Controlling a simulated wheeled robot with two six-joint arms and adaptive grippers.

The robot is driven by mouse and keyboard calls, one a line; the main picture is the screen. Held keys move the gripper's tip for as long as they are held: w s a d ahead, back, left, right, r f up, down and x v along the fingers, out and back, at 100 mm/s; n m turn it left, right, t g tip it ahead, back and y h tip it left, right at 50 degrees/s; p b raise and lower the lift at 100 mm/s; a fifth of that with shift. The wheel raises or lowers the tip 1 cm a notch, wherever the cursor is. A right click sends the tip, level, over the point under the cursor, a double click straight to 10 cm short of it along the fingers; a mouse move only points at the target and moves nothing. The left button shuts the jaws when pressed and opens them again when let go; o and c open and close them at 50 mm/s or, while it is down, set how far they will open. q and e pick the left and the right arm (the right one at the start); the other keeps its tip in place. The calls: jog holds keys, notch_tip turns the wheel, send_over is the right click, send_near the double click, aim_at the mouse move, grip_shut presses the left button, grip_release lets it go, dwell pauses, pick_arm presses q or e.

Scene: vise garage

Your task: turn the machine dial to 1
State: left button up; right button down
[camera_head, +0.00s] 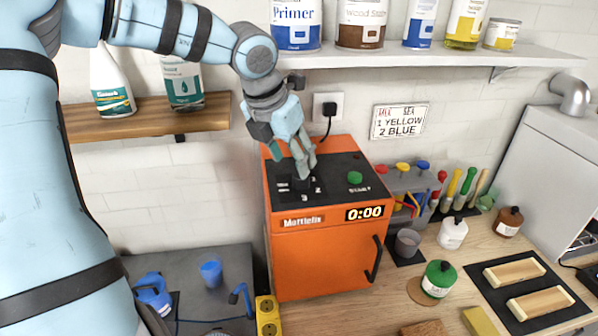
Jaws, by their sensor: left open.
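The orange machine (322,262) stands against the back wall, with a black top panel, a display reading 0:00 and a green start button (355,178). The dark dial (301,185) sits on the left part of that panel, with small white marks around it; a 2 and a 3 can be made out. My left gripper (303,170) comes down from above, its fingers open at the dial. The fingers and the dark panel partly hide the dial, so its pointer setting and any contact are unclear. My right gripper is not in view.
A shelf with cans (430,57) runs above the machine. A wooden shelf (150,120) with bottles is at left. A grey cup (408,242), a green bottle (438,279) and other containers stand on the bench at right. A sign (399,121) reads 1 YELLOW, 2 BLUE.

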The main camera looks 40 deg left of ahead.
aim_at(301, 180)
pick_arm(q)
jog(key=x, duration=0.3)
jog(key=w+x, duration=0.1)
jog(key=x, duration=0.2)
jog(key=shift+w, duration=0.1)
jog(key=shift+f, duration=0.1)
jog(key=shift+s, duration=0.25)
jog(key=shift+s+r, duration=0.15)
jog(key=shift+r, duration=0.05)
jog(key=c, duration=1.1)
jog(key=shift+c, duration=0.2)
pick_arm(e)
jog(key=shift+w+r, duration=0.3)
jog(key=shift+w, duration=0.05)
